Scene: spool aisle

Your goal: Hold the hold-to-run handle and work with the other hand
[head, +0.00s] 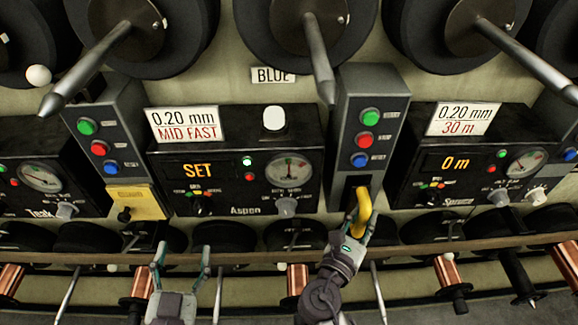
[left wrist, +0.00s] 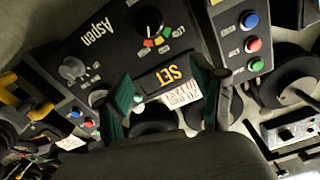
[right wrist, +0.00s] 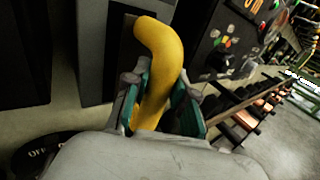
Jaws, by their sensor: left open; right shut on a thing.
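The yellow hold-to-run handle (head: 365,203) sticks out below the grey button column right of the Aspen panel (head: 240,190). My right gripper (head: 355,228) is shut on it; in the right wrist view the handle (right wrist: 160,65) runs between the fingers. My left gripper (head: 182,252) is open and empty, below and in front of the Aspen panel. The panel's orange display (head: 197,171) reads SET. A green lamp (head: 246,161) is lit above a red one. A selector (head: 203,208), a grey knob (head: 287,207) and a round gauge (head: 288,167) are also on it.
The column carries green (head: 369,117), red (head: 365,140) and blue (head: 360,160) buttons. A card (head: 183,123) reads 0.20 mm MID FAST; a label (head: 272,75) reads BLUE. Large black spools hang above with protruding spindles (head: 318,60). A rail (head: 250,257) and copper spools lie below.

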